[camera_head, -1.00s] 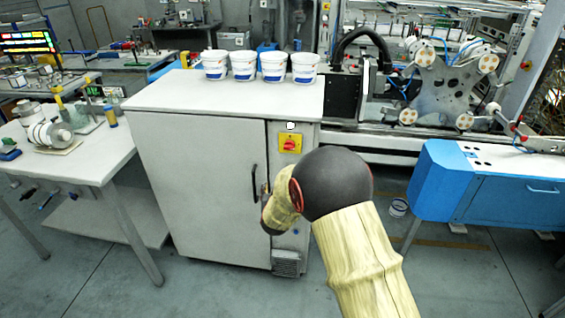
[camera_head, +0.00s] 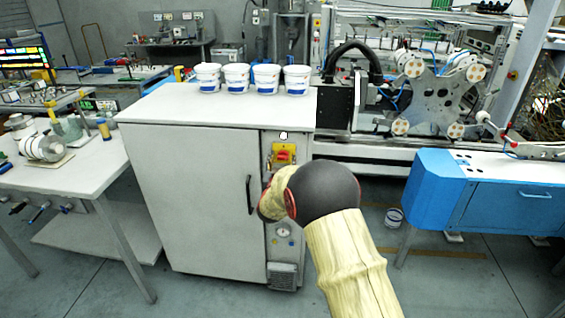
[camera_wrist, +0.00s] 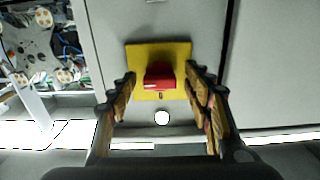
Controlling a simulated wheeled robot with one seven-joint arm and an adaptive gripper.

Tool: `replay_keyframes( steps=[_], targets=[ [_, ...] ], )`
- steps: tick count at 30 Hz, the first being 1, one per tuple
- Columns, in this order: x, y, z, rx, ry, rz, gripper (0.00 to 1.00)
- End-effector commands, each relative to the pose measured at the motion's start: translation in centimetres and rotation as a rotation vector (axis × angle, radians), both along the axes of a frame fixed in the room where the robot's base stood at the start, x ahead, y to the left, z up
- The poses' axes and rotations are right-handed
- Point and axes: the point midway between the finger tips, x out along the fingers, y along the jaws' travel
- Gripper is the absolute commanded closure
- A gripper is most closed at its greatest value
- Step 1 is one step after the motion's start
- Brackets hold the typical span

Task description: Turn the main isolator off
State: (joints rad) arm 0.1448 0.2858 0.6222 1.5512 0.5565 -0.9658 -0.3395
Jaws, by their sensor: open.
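The main isolator is a red rotary knob (camera_head: 283,156) on a yellow plate (camera_head: 291,147), on the narrow right-hand panel of the grey cabinet. The wrist view shows the red knob (camera_wrist: 160,75) on its yellow square plate (camera_wrist: 175,50), with a pale mark on the knob's left part. My gripper (camera_wrist: 160,78) is open, with one finger on each side of the knob and visible gaps between. I cannot tell whether the fingertips reach the knob's depth. In the head view my wrist covers the area just below the plate, and the fingers are mostly hidden.
The grey cabinet (camera_head: 190,190) has a black door handle (camera_head: 250,195) left of the panel. Several white tubs (camera_head: 237,78) stand on its top. A gauge (camera_head: 284,232) sits lower on the panel. A blue machine unit (camera_head: 500,195) stands to the right.

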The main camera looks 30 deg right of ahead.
Motion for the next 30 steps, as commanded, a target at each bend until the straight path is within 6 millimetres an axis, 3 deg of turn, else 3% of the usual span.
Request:
replay_keyframes(
  steps=[10, 30],
  targets=[
    [0.42, -0.29, 0.14, -0.001, -0.001, 0.000, 0.50],
    [0.41, -0.27, 0.11, -0.001, -0.001, 0.000, 0.88]
  ],
)
